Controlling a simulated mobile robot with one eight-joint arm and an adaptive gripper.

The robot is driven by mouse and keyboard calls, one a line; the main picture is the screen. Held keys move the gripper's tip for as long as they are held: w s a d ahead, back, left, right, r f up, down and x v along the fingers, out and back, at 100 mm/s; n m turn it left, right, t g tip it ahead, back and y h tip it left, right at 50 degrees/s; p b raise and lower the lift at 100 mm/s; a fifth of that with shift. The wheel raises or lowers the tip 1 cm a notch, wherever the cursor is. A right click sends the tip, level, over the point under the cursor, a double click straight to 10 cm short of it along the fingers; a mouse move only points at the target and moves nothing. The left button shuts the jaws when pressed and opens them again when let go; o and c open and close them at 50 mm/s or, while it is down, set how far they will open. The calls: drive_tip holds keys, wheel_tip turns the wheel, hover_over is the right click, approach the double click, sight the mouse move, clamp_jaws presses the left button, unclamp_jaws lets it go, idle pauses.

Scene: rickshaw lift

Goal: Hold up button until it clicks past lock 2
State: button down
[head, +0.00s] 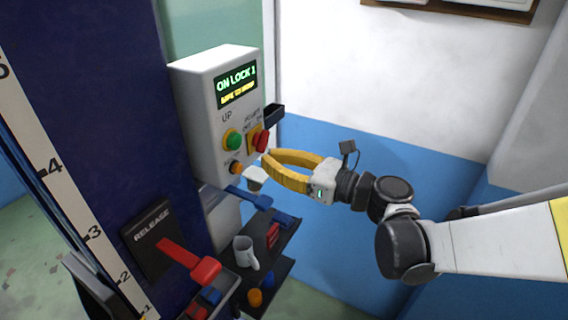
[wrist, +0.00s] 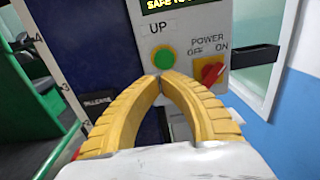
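The green UP button (head: 233,140) is on the front of the white control box (head: 200,105). In the wrist view the button (wrist: 163,58) stands clear just above my fingertips. The display (head: 236,86) reads "ON LOCK 1" in green, with a smaller yellow line starting "SAFE TO". My gripper (head: 265,160) has yellow fingers whose tips meet in front of the box, lower right of the button in the head view. In the wrist view my gripper (wrist: 162,76) is shut and empty. Whether the tips touch the panel cannot be told.
A red POWER knob (head: 261,140) is right of the button, and an orange button (head: 237,168) is below. A red RELEASE lever (head: 190,260) is on the dark blue column (head: 110,110), beside a numbered scale. A shelf below holds a mug (head: 245,253) and small parts.

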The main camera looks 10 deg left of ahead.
sight(235, 147)
drive_tip(key=x, duration=0.8)
drive_tip(key=shift+a, duration=0.1)
